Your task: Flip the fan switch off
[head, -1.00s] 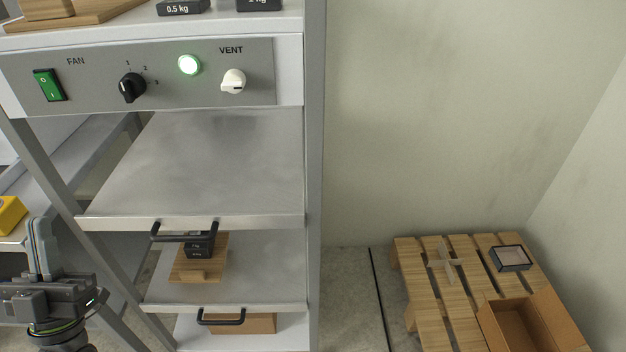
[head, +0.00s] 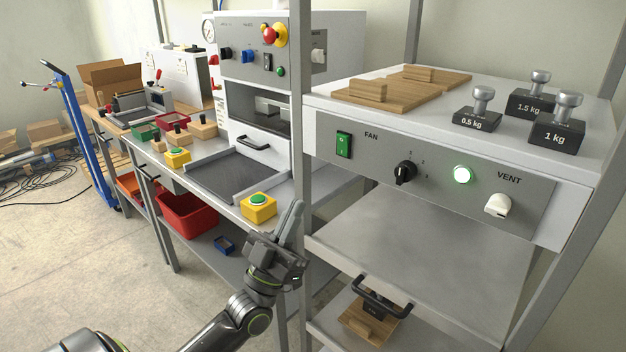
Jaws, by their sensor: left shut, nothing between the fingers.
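The fan switch (head: 343,145) is a green rocker in a dark frame, at the left end of the grey control panel (head: 431,193), beside the FAN label. Its exact rocker tilt is too small to tell now. A round lamp (head: 462,174) on the same panel glows green-white. My left gripper (head: 293,217) is shut and empty, pointing up. It is below and left of the fan switch, in front of the rack post, apart from the panel. My right gripper is not in view.
A black dial (head: 405,173) and a white VENT knob (head: 498,204) share the panel. Weights and wooden boards stand on the shelf above. A yellow box with a green button (head: 259,207) sits on the bench close behind my left gripper.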

